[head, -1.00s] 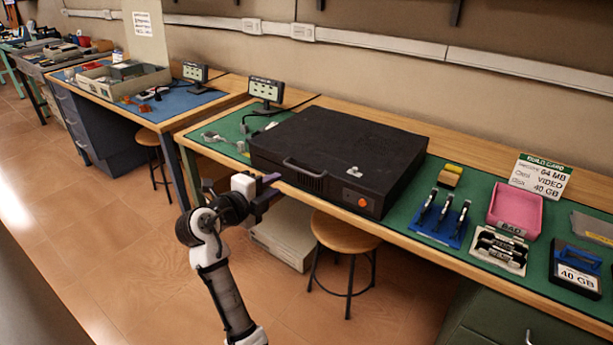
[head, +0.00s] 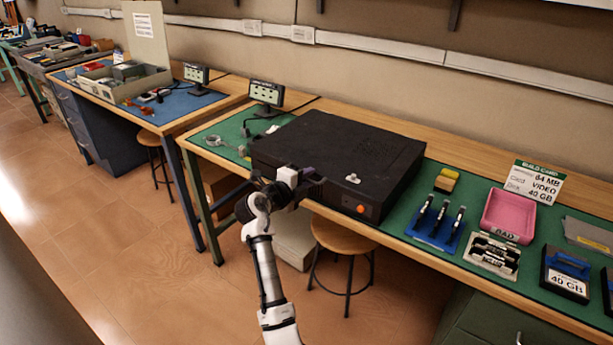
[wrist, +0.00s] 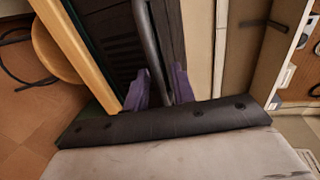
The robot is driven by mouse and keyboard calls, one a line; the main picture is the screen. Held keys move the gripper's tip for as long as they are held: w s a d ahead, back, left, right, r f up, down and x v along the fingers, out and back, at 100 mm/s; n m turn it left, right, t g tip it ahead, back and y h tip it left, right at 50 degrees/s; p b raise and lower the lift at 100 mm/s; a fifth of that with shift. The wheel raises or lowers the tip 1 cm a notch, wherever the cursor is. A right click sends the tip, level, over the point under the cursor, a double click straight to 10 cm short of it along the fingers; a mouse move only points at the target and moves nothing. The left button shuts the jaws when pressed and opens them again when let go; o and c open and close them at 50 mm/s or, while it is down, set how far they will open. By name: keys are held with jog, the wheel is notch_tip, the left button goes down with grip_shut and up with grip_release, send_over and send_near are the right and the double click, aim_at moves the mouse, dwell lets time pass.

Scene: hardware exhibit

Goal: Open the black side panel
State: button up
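The black side panel (head: 335,145) is the broad top of a black computer case lying flat on the bench. It looks closed. A small light latch or knob (head: 353,178) sits near its front edge. An orange button (head: 361,209) is on the case front. My gripper (head: 308,184) is at the left part of the case front, covering the handle there in the head view. In the wrist view, the dark handle bar (wrist: 150,45) runs between the purple fingers of my gripper (wrist: 161,86). The fingers stand apart, one on each side of the bar, and do not appear clamped on it.
A green mat (head: 405,225) lies under the case. To its right are a blue tool rack (head: 435,232), a pink bin (head: 508,214) and a build card (head: 535,182). A small monitor (head: 266,92) stands behind left. A stool (head: 346,236) is below the bench.

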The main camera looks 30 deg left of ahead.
jog(key=shift+w, duration=0.1)
grip_shut()
dwell(0.3)
